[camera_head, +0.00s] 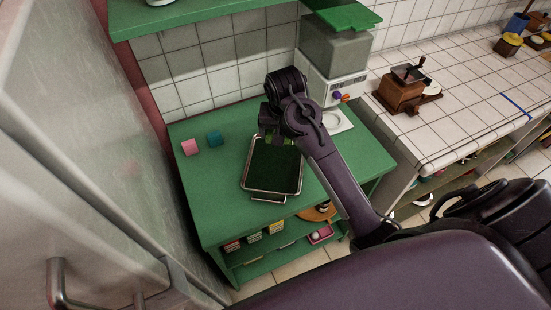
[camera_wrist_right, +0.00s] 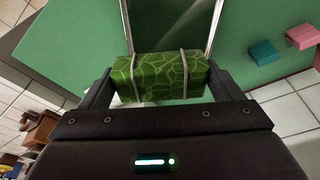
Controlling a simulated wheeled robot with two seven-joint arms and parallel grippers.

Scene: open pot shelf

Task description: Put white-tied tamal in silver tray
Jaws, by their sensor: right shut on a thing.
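The white-tied tamal (camera_wrist_right: 160,77) is a green, leaf-patterned block with two pale ties. My right gripper (camera_wrist_right: 160,80) is shut on it, one finger at each end, in the right wrist view. The silver tray (camera_head: 271,192) lies on the green table in the head view, with a dark interior. Its metal rim also shows in the right wrist view (camera_wrist_right: 215,28), just beyond the tamal. In the head view my right arm reaches over the tray's far edge and mostly hides the gripper and tamal. The height above the tray is hard to judge. My left gripper is not in view.
A pink cube (camera_head: 190,147) and a teal cube (camera_head: 214,138) sit on the green table (camera_head: 215,205) left of the tray. A grey-and-white machine (camera_head: 335,60) stands behind. A wooden grinder (camera_head: 403,90) is on the tiled counter. The table's front left is clear.

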